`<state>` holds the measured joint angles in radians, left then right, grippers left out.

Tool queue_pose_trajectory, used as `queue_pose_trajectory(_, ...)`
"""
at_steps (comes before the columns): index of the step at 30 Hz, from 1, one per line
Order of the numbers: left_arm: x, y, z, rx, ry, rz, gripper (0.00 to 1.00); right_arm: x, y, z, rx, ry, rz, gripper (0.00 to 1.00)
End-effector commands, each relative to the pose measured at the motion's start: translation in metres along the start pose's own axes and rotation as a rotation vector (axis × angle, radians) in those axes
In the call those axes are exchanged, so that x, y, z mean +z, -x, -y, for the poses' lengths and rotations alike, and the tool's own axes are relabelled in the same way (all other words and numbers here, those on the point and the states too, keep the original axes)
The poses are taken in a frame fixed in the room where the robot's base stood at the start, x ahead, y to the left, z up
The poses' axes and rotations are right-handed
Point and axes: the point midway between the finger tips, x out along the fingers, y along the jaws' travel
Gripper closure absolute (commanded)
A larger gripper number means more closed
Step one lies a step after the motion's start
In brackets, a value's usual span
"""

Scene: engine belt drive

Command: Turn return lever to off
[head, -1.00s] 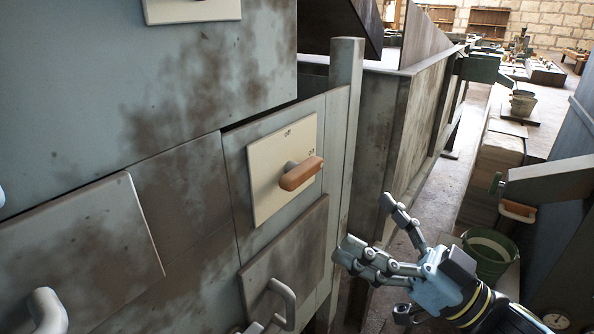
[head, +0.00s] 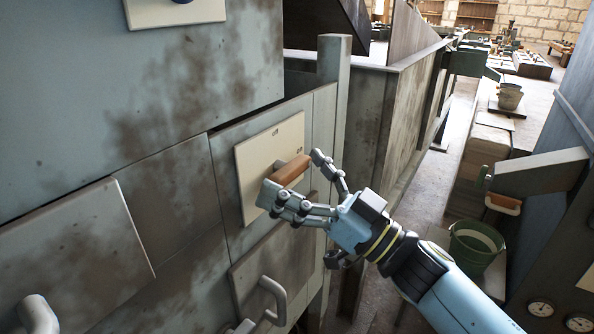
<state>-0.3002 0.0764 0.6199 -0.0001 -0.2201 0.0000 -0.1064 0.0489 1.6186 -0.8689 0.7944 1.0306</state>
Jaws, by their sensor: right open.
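The return lever (head: 291,171) has an orange-brown handle and sits on a cream plate (head: 248,190) on the grey cabinet front. The plate has small markings near its top and right; the handle points right, towards the right-hand marking. My right gripper (head: 292,177) is open around the handle, with one finger above and to its right and the other fingers below and to its left. Whether the fingers touch the handle I cannot tell. The fingers hide part of the lever's lower side. My left gripper is not in view.
A grey pull handle (head: 275,300) sticks out from the panel below the plate. A grey post (head: 333,95) stands right of the plate. A green bucket (head: 474,245) is on the right behind my arm. Floor shows between the machines.

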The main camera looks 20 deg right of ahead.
Motion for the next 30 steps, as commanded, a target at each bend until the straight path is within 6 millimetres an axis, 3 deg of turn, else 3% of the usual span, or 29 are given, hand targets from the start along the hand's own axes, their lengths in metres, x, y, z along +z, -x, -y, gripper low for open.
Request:
queue_pose_trajectory(8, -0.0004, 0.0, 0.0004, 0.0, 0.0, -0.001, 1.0, 0.0005, -0.0009, -0.0001, 0.0, 0.0, 0.001, 0.03)
queue_pose_trajectory(18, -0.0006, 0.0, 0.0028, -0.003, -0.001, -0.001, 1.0, 0.0003, -0.0007, -0.0001, 0.0, 0.0, 0.001, 0.47)
queue_pose_trajectory(30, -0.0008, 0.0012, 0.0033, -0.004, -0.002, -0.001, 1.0, 0.0001, -0.0009, -0.0011, -0.03, 0.073, 0.002, 0.48)
